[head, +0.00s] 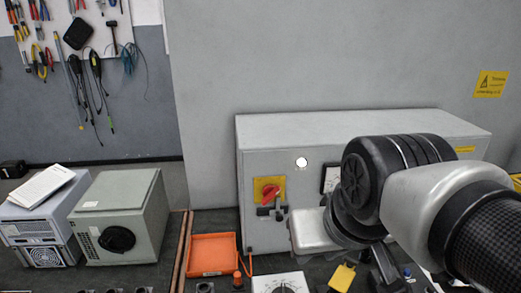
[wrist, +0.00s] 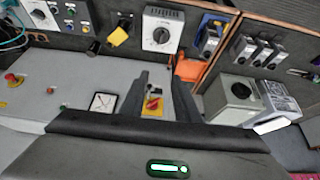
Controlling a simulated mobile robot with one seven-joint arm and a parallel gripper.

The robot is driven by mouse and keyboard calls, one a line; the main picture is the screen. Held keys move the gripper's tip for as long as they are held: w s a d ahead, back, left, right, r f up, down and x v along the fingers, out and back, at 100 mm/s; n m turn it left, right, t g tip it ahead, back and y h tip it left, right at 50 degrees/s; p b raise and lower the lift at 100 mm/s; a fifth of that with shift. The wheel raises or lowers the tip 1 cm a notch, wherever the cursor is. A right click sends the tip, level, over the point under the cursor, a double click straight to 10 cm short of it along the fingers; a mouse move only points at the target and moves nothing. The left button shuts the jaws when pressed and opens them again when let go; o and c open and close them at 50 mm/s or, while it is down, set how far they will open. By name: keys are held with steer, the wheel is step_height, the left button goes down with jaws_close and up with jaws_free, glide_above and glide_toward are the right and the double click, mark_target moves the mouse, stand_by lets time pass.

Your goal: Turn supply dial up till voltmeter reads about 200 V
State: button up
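A white dial box with a black knob and a printed scale (head: 285,284) shows at the bottom edge of the head view. It shows whole in the wrist view (wrist: 161,35). A white-faced meter, apparently the voltmeter, (wrist: 103,102) is on the grey cabinet's front; its reading is too small to read. In the head view my arm hides most of the meter (head: 329,180). My gripper (wrist: 157,72) is open and empty, its fingers on either side of the red rotary switch (wrist: 152,103) in the wrist view.
The grey cabinet (head: 330,135) has a white lamp (head: 301,162). An orange tray (head: 212,254) lies left of the dial box. A grey box with a black knob (head: 117,238) and a computer-like unit (head: 40,225) stand farther left. A yellow-tagged item (head: 342,277) is beside the dial box.

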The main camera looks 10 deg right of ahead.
steer(key=w+f+g+b, duration=0.4)
steer(key=w+f+b, duration=0.3)
steer(key=w+f, duration=0.4)
steer(key=m+g+b, duration=0.1)
steer(key=g+b, duration=0.1)
steer(key=b, duration=0.1)
glide_above(282, 289)
steer(key=s, duration=0.3)
step_height(282, 289, down, 9)
step_height(282, 289, down, 18)
steer(key=b, duration=0.2)
steer(key=shift+s+r+b, duration=0.1)
steer(key=shift+r+b, duration=0.1)
steer(key=shift+b, duration=0.2)
